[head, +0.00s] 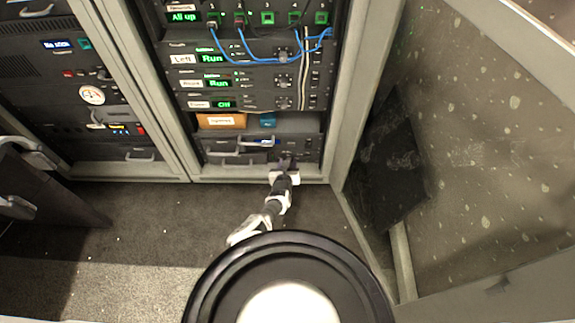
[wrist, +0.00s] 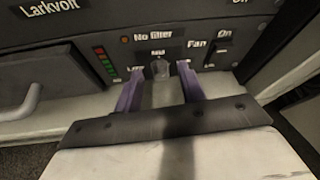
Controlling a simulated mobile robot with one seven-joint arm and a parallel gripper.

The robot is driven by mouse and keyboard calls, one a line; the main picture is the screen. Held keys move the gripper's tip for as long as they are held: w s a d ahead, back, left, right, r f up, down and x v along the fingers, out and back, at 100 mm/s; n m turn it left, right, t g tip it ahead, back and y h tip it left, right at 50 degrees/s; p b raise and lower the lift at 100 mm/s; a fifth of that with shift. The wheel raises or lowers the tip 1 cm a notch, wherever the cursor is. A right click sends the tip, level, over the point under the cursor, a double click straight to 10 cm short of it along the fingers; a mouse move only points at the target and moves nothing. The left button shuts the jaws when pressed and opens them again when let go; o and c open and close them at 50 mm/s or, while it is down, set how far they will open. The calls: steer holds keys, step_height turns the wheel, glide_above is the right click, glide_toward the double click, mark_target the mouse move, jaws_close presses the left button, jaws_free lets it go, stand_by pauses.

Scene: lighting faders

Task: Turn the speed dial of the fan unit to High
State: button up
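The fan unit (head: 305,148) is the lowest black panel in the rack in the head view; its front (wrist: 110,45) fills the top of the wrist view. Its small grey speed dial (wrist: 160,70) sits under a "Mid" label, with a partly hidden "Low" label to its left. The dial seems to point up toward Mid, but it is small and blurred. My gripper (wrist: 158,74) is open, its purple fingers on either side of the dial. I cannot tell whether they touch it. In the head view my gripper (head: 286,164) hides the dial.
A "Fan" switch marked "On" (wrist: 222,52) is right of the dial; a "No filter" lamp (wrist: 125,40) and a red-green light column (wrist: 105,62) are left. A handled drawer (wrist: 45,85) is further left. The open rack door (head: 465,150) stands at right.

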jaws_close()
steer(key=shift+d, duration=0.1)
steer(key=shift+d+r+m+y+p, duration=0.1)
steer(key=shift+d+m+y+p, duration=0.1)
steer(key=shift+m+y+p, duration=0.55)
steer(key=shift+d+m+y, duration=0.1)
steer(key=shift+m+y, duration=0.35)
steer(key=shift+m, duration=0.6)
steer(key=m+y, duration=0.1)
steer(key=m, duration=0.1)
steer(key=shift+d+f+m+y+b, duration=0.15)
steer(key=shift+f+m+y+b, duration=0.15)
steer(key=shift+y+b, duration=0.1)
steer(key=shift+m+t+y+b, duration=0.3)
steer(key=shift+m+y+b, duration=0.1)
steer(key=shift+m, duration=0.2)
